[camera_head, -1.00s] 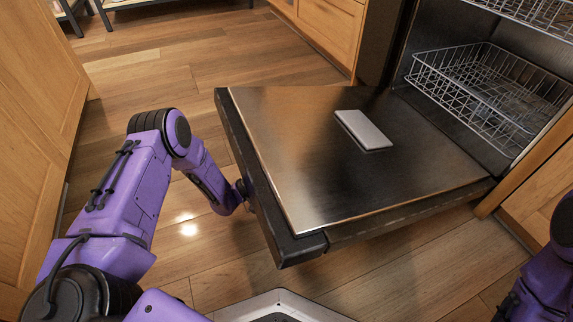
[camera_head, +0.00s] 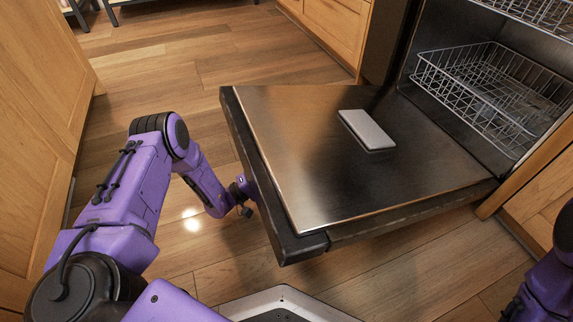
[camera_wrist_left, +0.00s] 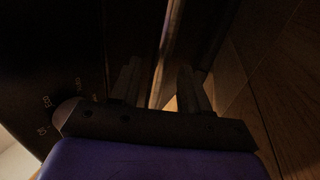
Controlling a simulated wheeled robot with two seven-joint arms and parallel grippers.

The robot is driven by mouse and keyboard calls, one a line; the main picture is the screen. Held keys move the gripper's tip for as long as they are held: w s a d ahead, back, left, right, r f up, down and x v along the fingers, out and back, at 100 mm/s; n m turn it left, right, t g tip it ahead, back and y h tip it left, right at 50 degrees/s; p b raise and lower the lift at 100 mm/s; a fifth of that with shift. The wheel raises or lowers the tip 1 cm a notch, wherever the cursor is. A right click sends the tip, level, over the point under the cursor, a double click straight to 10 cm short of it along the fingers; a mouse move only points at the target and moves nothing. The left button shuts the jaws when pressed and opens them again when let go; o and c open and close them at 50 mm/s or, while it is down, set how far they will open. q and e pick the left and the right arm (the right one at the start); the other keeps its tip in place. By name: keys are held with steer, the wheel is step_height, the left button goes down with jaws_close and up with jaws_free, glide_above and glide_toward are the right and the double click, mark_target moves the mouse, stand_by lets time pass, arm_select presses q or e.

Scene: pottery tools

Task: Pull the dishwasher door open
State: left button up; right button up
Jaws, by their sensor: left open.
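The dishwasher door (camera_head: 300,150) is folded down and lies about level, its steel inner face up, in the head view. A pale rectangular dispenser lid (camera_head: 366,130) sits on that face. My left gripper (camera_head: 246,211) is at the door's left outer edge, low beside it; the door partly hides it. In the left wrist view its two fingers (camera_wrist_left: 158,88) stand apart, with a bright bar-like strip (camera_wrist_left: 168,50) running between or beyond them. That view is dark, and I cannot tell whether they touch it. My right arm shows at the lower right; its gripper is out of view.
The dishwasher's wire rack (camera_head: 495,95) stands inside the open cavity at the right. Wooden cabinets (camera_head: 40,110) line the left side and the back. Wood floor (camera_head: 180,75) is clear between the left cabinet and the door.

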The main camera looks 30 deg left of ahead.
steer(key=shift+s+d+r+n+g+p, duration=0.2)
steer(key=shift+s+d+n+g+p, duration=0.4)
steer(key=shift+s+n, duration=0.4)
arm_select(q)
steer(key=v, duration=0.6)
steer(key=shift+s+a, duration=0.15)
steer(key=shift+s, duration=0.1)
steer(key=shift+f, duration=0.15)
